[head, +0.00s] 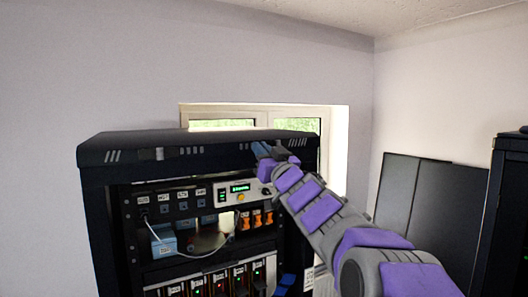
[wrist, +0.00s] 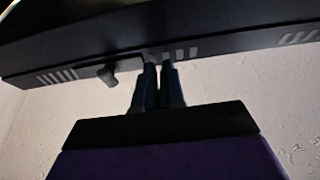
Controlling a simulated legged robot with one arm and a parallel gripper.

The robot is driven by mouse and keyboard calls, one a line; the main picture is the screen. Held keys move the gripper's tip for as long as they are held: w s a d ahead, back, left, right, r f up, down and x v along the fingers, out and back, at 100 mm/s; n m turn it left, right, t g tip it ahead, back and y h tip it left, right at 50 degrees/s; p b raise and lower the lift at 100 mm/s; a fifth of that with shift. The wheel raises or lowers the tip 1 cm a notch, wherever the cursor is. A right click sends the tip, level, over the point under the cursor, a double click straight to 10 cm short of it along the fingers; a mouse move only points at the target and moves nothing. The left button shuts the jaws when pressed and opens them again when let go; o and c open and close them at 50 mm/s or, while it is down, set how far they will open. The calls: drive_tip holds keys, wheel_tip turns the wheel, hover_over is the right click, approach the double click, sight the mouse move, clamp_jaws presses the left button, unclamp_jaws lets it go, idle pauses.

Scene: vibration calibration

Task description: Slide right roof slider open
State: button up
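The black rack's roof (head: 210,137) has a front edge with pale vent slots. A slider with a short grey knob (wrist: 110,77) shows on this edge in the wrist view, which looks upside down. It seems to be the right slider, hidden behind my gripper in the head view. My gripper (wrist: 159,68) has its two dark blue fingers close together, with nothing visible between them. The fingertips are at the roof edge, beside the knob and apart from it. In the head view my gripper (head: 262,151) is at the right part of the edge. The left slider (head: 158,154) shows there too.
Below the roof are a panel with a green display (head: 240,189), orange switches (head: 262,218) and a loose white cable. A window (head: 222,124) is behind the rack. Dark panels (head: 428,200) lean on the right wall, and another black cabinet (head: 508,215) stands at far right.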

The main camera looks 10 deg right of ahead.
drive_tip(key=shift+o, duration=1.4)
drive_tip(key=shift+a, duration=0.8)
drive_tip(key=o, duration=0.3)
drive_tip(key=shift+a, duration=0.2)
drive_tip(key=b+v, duration=0.1)
drive_tip(key=v, duration=0.5)
drive_tip(key=d+b+v, duration=0.1)
drive_tip(key=v, duration=1)
drive_tip(key=shift+s+d+f+b, duration=0.1)
drive_tip(key=shift+d+f+b, duration=0.05)
drive_tip(key=shift+d+b, duration=0.25)
